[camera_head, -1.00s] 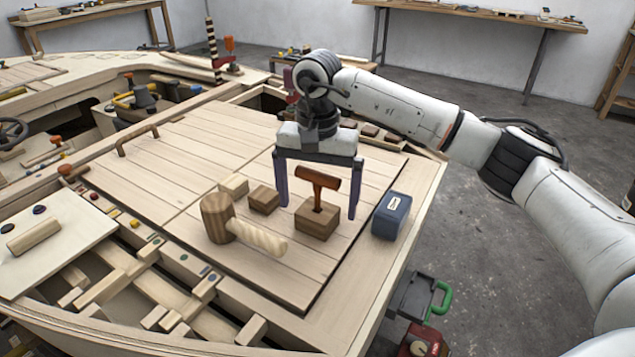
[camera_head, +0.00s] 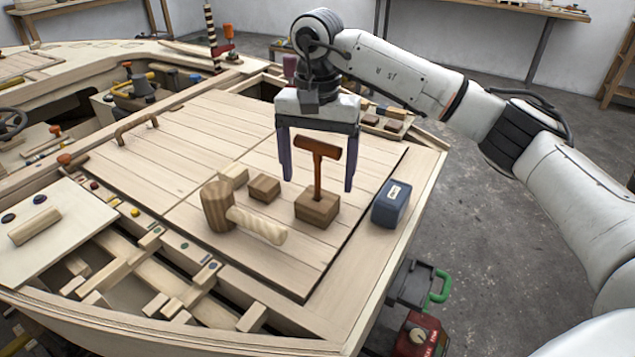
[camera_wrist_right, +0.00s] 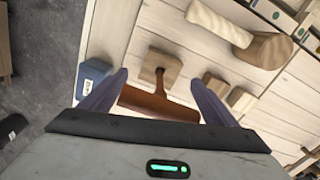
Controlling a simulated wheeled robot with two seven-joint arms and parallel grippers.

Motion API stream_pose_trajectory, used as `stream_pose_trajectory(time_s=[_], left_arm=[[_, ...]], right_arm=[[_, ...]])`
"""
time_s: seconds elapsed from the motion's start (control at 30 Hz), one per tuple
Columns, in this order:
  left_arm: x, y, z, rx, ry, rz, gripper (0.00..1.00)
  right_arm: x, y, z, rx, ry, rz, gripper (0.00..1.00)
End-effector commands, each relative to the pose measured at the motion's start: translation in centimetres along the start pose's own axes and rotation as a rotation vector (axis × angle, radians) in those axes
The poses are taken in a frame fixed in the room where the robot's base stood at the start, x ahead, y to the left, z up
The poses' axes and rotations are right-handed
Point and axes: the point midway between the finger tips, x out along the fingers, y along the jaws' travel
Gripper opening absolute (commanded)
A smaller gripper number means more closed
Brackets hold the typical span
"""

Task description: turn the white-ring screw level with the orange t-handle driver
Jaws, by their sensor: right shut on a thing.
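The orange t-handle driver (camera_head: 318,148) stands upright over a small brown wooden block (camera_head: 318,209) on the plank deck. Much of its shaft shows above the block. I cannot tell whether its tip is still in the block. My right gripper (camera_head: 318,184) points down with a finger at each end of the crossbar, shut on the driver. In the right wrist view the crossbar (camera_wrist_right: 158,104) lies between the two fingers, with the block beyond it. I cannot make out the white-ring screw. Small coloured round pieces (camera_head: 135,212) sit along the hull frame at left. My left gripper is not in view.
A wooden mallet (camera_head: 217,206) and a smaller brown block (camera_head: 264,188) lie left of the driver's block. A blue box (camera_head: 390,204) stands right of it. A deck handle (camera_head: 136,128) rises at the far left.

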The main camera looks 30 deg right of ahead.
Motion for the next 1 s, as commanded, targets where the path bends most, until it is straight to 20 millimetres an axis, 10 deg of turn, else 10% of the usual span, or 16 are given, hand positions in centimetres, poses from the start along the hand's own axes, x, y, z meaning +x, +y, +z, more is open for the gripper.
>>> stream_pose_trajectory(time_s=[0.4, 1.0], left_arm=[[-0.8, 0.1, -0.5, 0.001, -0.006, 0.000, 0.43], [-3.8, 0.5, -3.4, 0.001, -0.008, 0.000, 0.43]], right_arm=[[-6.8, -0.1, 0.0, -0.001, 0.001, -0.001, 0.50], [-11.2, 0.0, 0.0, 0.000, -0.001, 0.000, 0.50]])
